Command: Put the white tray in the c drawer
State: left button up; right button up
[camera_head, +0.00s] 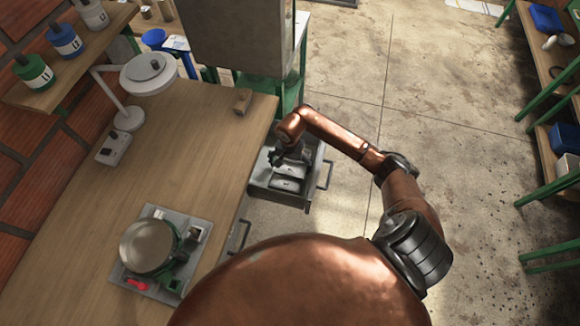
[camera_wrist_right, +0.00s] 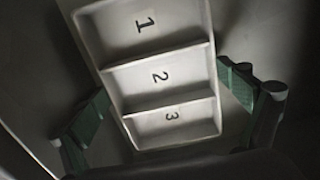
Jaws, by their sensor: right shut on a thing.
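The white tray (camera_wrist_right: 158,75) has three compartments marked 1, 2 and 3 in the right wrist view. In the head view the tray (camera_head: 287,185) shows partly below my right gripper (camera_head: 291,157), within the outline of an open grey drawer (camera_head: 281,196). The fingers of my right gripper (camera_wrist_right: 165,89) are on the tray's two long sides, and it is shut on the tray. I cannot tell whether the tray rests on the drawer's floor. No letter on the drawer can be read. My left gripper is not in view.
The wooden workbench (camera_head: 200,130) is left of the drawer. It bears a lamp (camera_head: 150,72), a small wooden block (camera_head: 242,101) and a device with a round metal pan (camera_head: 148,245). Another drawer handle (camera_head: 238,236) is nearer me. Open floor (camera_head: 450,130) lies right.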

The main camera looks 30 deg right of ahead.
aim_at(290, 171)
jog(key=o, duration=1)
jog(key=shift+f, duration=0.15)
jog(key=shift+c, duration=0.2)
jog(key=shift+r, duration=0.55)
notch_tip(290, 171, up, 11)
jog(key=p, duration=0.1)
jog(key=shift+r+p, duration=0.15)
jog(key=shift+p, duration=0.25)
